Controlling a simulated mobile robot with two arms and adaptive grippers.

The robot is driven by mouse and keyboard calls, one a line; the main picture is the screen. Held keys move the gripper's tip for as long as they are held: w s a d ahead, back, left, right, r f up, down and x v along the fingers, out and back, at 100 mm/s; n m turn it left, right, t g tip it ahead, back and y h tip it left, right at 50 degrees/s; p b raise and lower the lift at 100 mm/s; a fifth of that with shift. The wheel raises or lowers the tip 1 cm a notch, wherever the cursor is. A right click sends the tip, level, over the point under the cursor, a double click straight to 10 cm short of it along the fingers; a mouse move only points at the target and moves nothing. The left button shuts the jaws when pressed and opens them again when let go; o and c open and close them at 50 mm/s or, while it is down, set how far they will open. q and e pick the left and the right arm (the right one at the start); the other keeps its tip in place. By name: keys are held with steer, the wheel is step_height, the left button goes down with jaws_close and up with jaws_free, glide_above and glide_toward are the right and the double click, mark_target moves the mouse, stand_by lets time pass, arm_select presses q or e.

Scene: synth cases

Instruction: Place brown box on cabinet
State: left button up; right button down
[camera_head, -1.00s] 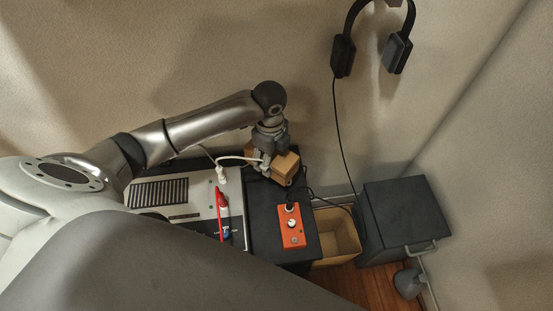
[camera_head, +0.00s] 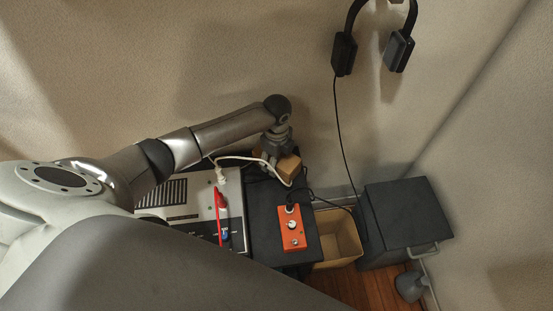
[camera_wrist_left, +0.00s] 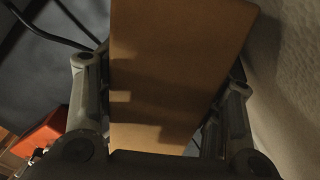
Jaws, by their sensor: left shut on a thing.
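The brown box (camera_head: 289,167) is a small block in the head view, held at the end of my left arm. My left gripper (camera_head: 273,162) is shut on it. In the left wrist view the brown box (camera_wrist_left: 175,75) fills the middle, with a finger on each side. In the head view it is over or by the back of a black top (camera_head: 265,230); I cannot tell whether it touches. A dark grey, cabinet-like box (camera_head: 405,212) with a handle stands further right. I cannot tell which is the cabinet. My right gripper is out of view.
An orange pedal (camera_head: 293,228) sits on the black top. A white and black device (camera_head: 205,208) with a red item is to its left. An open tan bin (camera_head: 338,240) stands between the black top and the grey box. Cables (camera_head: 245,158) run near my gripper; headphones (camera_head: 373,42) hang on the wall.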

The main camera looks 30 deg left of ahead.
arm_select(q)
steer(key=shift+f, duration=0.1)
steer(key=o, duration=1.1)
step_height(320, 180, up, 12)
steer(key=shift+r+p, duration=0.15)
steer(key=shift+p, duration=0.4)
